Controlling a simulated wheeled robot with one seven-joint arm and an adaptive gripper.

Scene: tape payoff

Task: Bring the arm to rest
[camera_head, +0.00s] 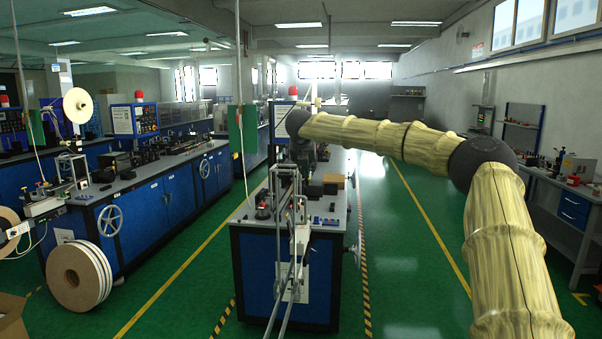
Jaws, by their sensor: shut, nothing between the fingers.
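My arm, in a pale yellow sleeve with dark joints, rises from the lower right of the head view. It bends at a dark elbow (482,160) and reaches left to a dark wrist joint (298,123) above the middle workbench. My gripper's fingers cannot be made out; they are hidden at or behind the wrist. No held object shows.
The middle bench (270,235) carries a metal frame (285,185) and small parts under the forearm. A blue machine line (150,205) with a large tape roll (78,276) stands left. A grey workbench (575,190) stands right. Green floor (415,250) is clear between.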

